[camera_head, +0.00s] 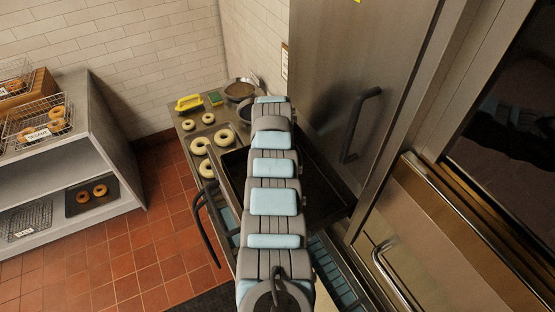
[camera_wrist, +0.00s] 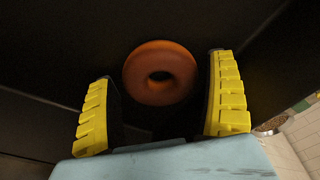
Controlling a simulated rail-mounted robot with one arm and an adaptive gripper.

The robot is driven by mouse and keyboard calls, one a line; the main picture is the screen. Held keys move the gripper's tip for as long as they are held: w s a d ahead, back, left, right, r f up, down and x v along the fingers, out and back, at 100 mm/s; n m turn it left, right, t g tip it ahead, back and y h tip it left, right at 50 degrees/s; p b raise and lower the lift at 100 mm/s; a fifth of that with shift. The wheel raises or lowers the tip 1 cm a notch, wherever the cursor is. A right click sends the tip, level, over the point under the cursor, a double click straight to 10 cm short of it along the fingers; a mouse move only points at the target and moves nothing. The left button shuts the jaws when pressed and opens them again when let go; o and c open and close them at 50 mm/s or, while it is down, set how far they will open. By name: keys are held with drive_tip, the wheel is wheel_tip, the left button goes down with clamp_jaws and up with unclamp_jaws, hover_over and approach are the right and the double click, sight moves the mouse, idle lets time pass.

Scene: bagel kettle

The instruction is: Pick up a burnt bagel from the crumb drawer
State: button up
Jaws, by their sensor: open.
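A dark orange-brown bagel (camera_wrist: 160,73) lies on a dark surface in the wrist view, with its hole showing. My gripper (camera_wrist: 162,92) is open, with one yellow-ridged finger to each side of the bagel in the picture. Gaps show between the bagel and both fingers, and nothing is held. In the head view a dark open drawer or tray (camera_head: 312,180) sits below the steel door, partly behind my arm. My gripper and this bagel are hidden behind my arm there.
Pale bagels (camera_head: 205,167) lie on the steel counter (camera_head: 188,136) with a yellow tool (camera_head: 189,102) and bowls (camera_head: 240,89). A shelf unit (camera_head: 105,120) at left holds baskets and browned bagels (camera_head: 91,193). A steel door (camera_head: 345,70) with a dark handle (camera_head: 360,125) stands close right of my arm.

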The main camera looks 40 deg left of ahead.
drive_tip(key=shift+c, duration=0.4)
drive_tip(key=c, duration=0.8)
drive_tip(key=shift+c, duration=0.2)
